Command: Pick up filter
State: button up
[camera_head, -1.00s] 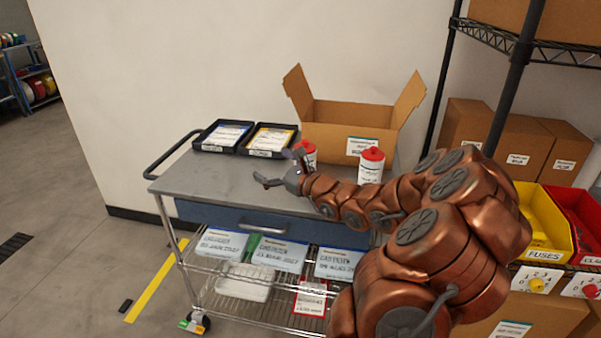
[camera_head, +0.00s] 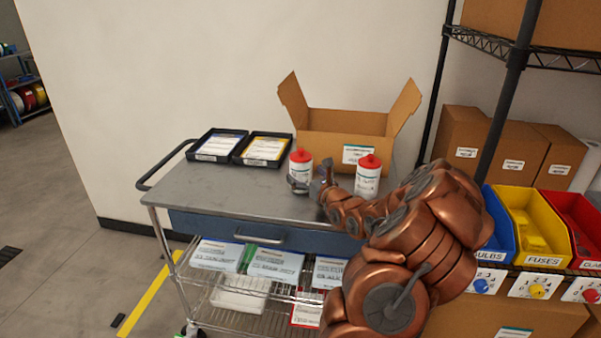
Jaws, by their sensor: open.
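Two white filters with red caps stand upright on the grey cart top (camera_head: 215,196). The left filter (camera_head: 301,168) stands in front of the open cardboard box, and the right filter (camera_head: 367,178) stands to its right, behind my copper arm. My gripper (camera_head: 308,184) is open at the left filter. One finger shows in front of the filter's lower left part and the other is at its right side. I cannot tell whether the fingers touch it.
An open cardboard box (camera_head: 335,122) stands at the back of the cart. Two black trays with labelled packs, the left (camera_head: 215,158) and right (camera_head: 248,162), lie left of it. Blue, yellow (camera_head: 512,205) and red bins stand at the right. The cart's left top is clear.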

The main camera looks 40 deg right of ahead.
jog(key=shift+p+x, duration=0.3)
jog(key=shift+x, duration=1.25)
jog(key=shift+c, duration=0.4)
jog(key=shift+r, duration=0.1)
jog(key=c, duration=1.7)
